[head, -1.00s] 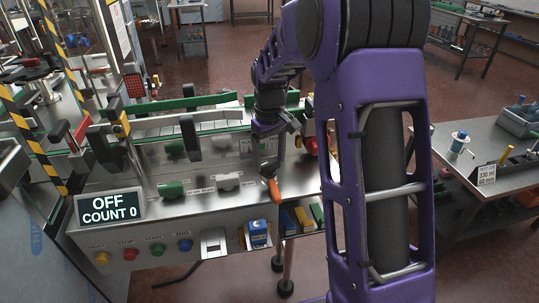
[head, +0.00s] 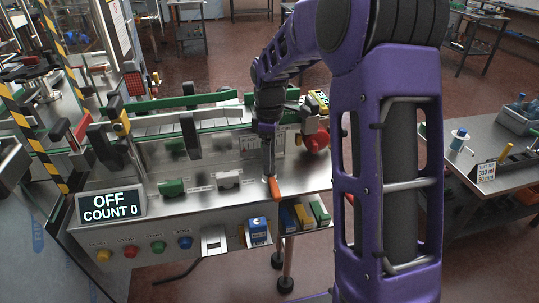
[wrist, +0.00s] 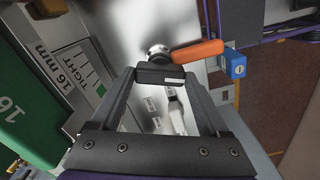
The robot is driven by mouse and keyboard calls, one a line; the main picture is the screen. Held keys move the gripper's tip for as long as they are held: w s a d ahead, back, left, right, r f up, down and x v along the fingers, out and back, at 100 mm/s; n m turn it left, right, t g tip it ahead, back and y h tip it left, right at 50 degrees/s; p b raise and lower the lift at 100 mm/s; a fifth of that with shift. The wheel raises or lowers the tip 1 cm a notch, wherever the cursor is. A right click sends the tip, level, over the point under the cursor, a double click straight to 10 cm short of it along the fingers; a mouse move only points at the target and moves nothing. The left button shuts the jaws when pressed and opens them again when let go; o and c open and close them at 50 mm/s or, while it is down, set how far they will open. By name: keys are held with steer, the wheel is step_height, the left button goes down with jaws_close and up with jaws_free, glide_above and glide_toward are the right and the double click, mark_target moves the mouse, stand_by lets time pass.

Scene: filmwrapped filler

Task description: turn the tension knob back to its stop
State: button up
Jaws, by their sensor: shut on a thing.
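The tension knob, as I take it, is a round silver hub (wrist: 158,51) with an orange handle (wrist: 197,51) pointing right in the wrist view. In the head view the orange handle (head: 275,188) is at the front edge of the steel machine deck. The exact contact is hidden behind the fingertips. In the head view my gripper (head: 269,172) points down, right at the handle's upper end.
A green block (head: 171,187) and a pale block (head: 229,180) sit on the deck to the left. A display (head: 110,206) reads OFF, COUNT 0. A green 16 mm plate (wrist: 22,100) and a TIGHT scale (wrist: 85,75) are close on the left in the wrist view.

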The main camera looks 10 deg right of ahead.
steer(key=shift+n, duration=0.4)
steer(key=o, duration=1.2)
steer(key=shift+o, duration=0.2)
steer(key=shift+r, duration=0.1)
step_height(320, 180, up, 17)
steer(key=shift+r, duration=0.2)
